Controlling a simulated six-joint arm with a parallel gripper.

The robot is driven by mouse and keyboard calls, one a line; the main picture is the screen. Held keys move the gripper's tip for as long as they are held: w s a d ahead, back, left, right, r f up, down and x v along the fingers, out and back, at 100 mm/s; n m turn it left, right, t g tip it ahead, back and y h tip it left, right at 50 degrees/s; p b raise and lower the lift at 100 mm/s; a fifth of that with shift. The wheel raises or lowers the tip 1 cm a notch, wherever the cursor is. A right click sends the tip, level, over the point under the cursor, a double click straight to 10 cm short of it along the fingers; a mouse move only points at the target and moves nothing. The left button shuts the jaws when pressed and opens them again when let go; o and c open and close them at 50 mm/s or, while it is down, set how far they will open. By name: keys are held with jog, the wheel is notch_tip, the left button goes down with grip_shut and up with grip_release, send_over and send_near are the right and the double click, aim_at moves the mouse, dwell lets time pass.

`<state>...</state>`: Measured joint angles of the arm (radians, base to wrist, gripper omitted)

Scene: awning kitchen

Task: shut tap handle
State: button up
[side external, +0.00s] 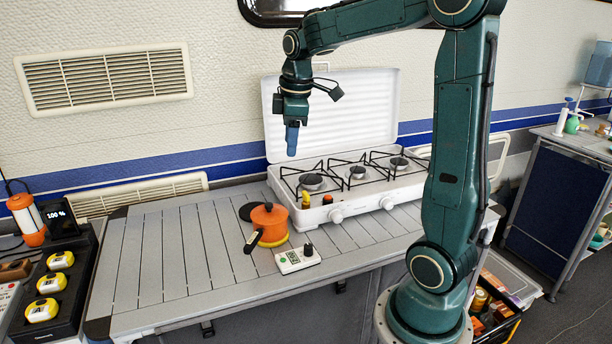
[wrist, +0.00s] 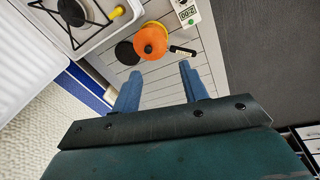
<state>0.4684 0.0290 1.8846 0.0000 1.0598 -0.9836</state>
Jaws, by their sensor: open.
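A yellow handle (side external: 306,201) stands upright at the front left corner of the white gas stove (side external: 360,196); it looks like the tap handle. In the wrist view the yellow handle (wrist: 116,12) shows at the top, by the stove's edge. My gripper (side external: 292,153) hangs fingers down, above and a little left of the handle in the side view, clear of the stove. In the wrist view my gripper's blue fingers (wrist: 161,70) are apart with nothing between them. The handle's exact turn is too small to tell.
An orange pot (side external: 269,217) with a dark handle stands on a yellow base on the slatted table (side external: 160,250), by a dark disc (side external: 246,212). A white box with a display (side external: 297,260) lies in front. Wire pot supports rise from the stove. The table's left is clear.

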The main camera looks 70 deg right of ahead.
aim_at(306, 193)
jog(key=w+d+f+n+g, duration=0.1)
jog(key=d+f, duration=0.2)
jog(key=d, duration=0.4)
jog(key=w+d+f+n+y, duration=0.1)
jog(key=d+f+n, duration=0.1)
jog(key=d+f, duration=0.2)
jog(key=d, duration=0.3)
jog(key=shift+w+f+g, duration=0.2)
jog(key=shift+g, duration=0.2)
jog(key=shift+f, duration=0.1)
notch_tip(306, 193, down, 14)
jog(key=shift+r, duration=0.2)
jog(key=c, duration=0.7)
